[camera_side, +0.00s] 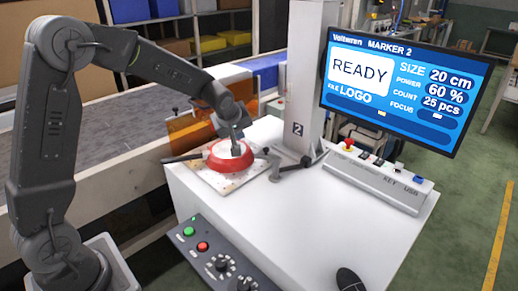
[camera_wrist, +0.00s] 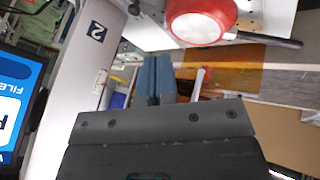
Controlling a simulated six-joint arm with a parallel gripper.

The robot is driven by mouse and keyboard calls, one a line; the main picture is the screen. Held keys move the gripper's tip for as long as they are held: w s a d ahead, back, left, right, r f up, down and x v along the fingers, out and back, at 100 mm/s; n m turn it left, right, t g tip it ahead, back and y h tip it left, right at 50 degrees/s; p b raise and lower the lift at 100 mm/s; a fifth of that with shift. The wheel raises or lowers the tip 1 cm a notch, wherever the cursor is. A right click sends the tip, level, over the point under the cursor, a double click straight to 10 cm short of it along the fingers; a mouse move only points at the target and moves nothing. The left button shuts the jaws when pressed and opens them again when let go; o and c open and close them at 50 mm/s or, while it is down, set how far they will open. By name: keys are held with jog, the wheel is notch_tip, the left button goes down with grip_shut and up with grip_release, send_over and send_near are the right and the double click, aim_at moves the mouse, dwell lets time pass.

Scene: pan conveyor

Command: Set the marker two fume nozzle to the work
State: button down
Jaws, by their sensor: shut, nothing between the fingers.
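A red pan (camera_side: 230,157) lies base up on the fixture plate (camera_side: 205,174) of marker two, its dark handle pointing left. The pan also shows at the top of the wrist view (camera_wrist: 198,24). The column (camera_side: 299,90) with the label 2 stands behind it. A dark jointed arm (camera_side: 289,165), which looks like the fume nozzle, sits at the column's foot, its end close to the pan's right side. My gripper (camera_side: 236,151) is in front of or above the pan; contact cannot be told. Its blue fingers (camera_wrist: 158,58) are together and empty.
The marker screen (camera_side: 400,75) reads READY, size 20 cm, power 60 %, count 25 pcs, file LOGO. A control box (camera_side: 378,180) with a red button stands at the table's right. A button panel (camera_side: 225,255) runs along the front. An orange guard (camera_side: 193,138) stands behind the pan.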

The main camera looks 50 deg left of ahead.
notch_tip(320, 180, down, 2)
jog(key=w+a+f+n, duration=0.1)
jog(key=w, duration=0.1)
send_near(262, 155)
notch_tip(262, 155, down, 3)
jog(key=s+a, duration=0.1)
jog(key=a, duration=0.2)
jog(key=w, duration=0.1)
jog(key=w+d+f, duration=0.1)
jog(key=w, duration=0.1)
jog(key=shift+d, duration=0.1)
jog(key=shift+w+d+f, duration=0.1)
jog(key=shift+w+f, duration=0.05)
jog(key=shift+w, duration=0.4)
jog(key=shift+w+f, duration=0.1)
jog(key=shift+w, duration=0.5)
jog(key=shift+w+a, duration=0.25)
jog(key=shift+w, duration=0.05)
